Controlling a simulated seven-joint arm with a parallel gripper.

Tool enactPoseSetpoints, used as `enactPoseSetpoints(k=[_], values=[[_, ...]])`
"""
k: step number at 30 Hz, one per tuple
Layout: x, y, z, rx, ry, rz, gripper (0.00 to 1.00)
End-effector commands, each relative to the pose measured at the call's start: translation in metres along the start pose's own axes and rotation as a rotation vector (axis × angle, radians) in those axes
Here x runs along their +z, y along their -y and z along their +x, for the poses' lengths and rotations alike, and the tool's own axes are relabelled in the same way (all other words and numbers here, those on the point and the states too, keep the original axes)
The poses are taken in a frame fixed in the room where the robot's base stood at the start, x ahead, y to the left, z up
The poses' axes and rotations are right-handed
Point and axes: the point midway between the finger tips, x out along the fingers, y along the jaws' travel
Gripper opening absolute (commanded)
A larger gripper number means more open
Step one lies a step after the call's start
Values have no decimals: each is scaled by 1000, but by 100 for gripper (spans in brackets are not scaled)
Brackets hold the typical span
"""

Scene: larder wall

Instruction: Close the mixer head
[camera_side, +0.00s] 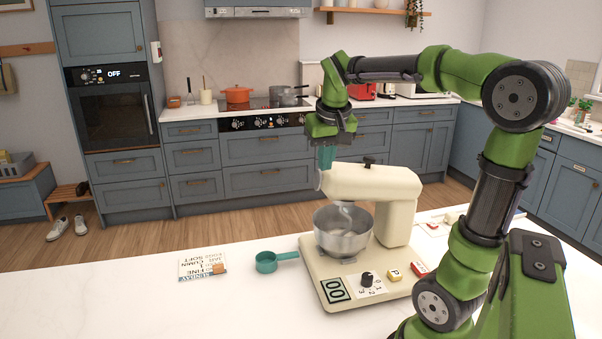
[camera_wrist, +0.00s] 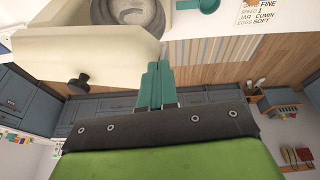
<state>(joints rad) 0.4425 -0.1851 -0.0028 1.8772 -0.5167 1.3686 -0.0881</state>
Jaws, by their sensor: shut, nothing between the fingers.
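The cream stand mixer has its head (camera_side: 372,187) nearly level over a metal bowl (camera_side: 343,240); I cannot tell whether it is fully down. A beater reaches into the bowl. A dark knob (camera_side: 369,161) sits on top of the head. My gripper (camera_side: 326,158) is shut and empty, fingers pointing down, at the front end of the head. Whether it touches the head is unclear. In the wrist view my teal fingers (camera_wrist: 156,85) are together beside the head (camera_wrist: 85,42), with the knob (camera_wrist: 78,84) to the left and the bowl (camera_wrist: 140,12) at the top.
The mixer base (camera_side: 325,275) carries a display, a dial and buttons (camera_side: 394,275). A teal measuring cup (camera_side: 268,262) and a printed card (camera_side: 202,264) lie left of it on the white counter (camera_side: 120,305). The counter's left part is mostly clear.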

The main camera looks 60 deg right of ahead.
Motion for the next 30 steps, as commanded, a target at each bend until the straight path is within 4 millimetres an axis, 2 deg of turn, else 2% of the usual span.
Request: enactPoseSetpoints(k=[3,12,30], values=[[5,9,17,68,14,-26,0],[11,18,39,167,23,-53,0],[12,18,45,188,30,-56,0]])
